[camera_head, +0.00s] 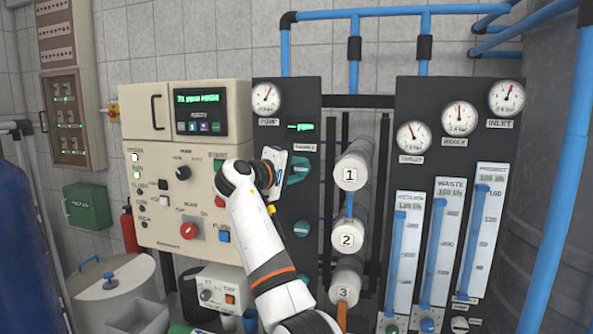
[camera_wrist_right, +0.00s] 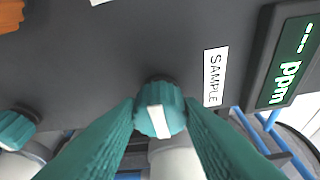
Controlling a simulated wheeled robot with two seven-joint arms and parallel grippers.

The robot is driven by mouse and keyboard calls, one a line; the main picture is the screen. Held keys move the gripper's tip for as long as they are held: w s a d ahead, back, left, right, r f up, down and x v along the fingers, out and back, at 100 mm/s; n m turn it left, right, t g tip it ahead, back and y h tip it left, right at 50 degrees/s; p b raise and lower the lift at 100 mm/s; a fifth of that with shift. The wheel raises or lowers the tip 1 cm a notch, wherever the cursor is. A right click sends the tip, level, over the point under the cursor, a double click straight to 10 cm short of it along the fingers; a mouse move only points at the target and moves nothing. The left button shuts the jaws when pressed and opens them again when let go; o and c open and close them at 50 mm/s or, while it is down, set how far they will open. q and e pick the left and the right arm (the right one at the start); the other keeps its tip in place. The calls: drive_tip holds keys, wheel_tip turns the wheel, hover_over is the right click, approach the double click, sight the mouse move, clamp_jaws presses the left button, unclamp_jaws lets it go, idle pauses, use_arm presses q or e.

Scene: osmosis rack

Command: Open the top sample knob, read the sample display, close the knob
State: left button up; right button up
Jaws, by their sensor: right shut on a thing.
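The top sample knob (camera_wrist_right: 158,112) is round and teal with a white bar. The bar runs nearly upright in the wrist view. In the head view this knob (camera_head: 299,168) is partly hidden by my right gripper (camera_head: 277,169). The green fingers of my right gripper (camera_wrist_right: 162,110) are shut on the knob from both sides. The sample display (camera_wrist_right: 291,62) shows dashes and "ppm" in green in the wrist view. In the head view it is a small lit display (camera_head: 300,127) above the knob, too small to read. My left gripper is not in view.
A SAMPLE label (camera_wrist_right: 214,77) sits between knob and display. Another teal knob (camera_head: 301,229) is lower on the dark panel. A beige control box (camera_head: 190,155) with a lit screen is on the left.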

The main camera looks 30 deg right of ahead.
drive_tip(key=o, duration=1)
drive_tip(key=shift+s+a+f+b, duration=0.15)
drive_tip(key=shift+a+b, duration=0.15)
drive_tip(key=shift+a, duration=0.2)
drive_tip(key=b+v, duration=0.3)
drive_tip(key=v, duration=0.8)
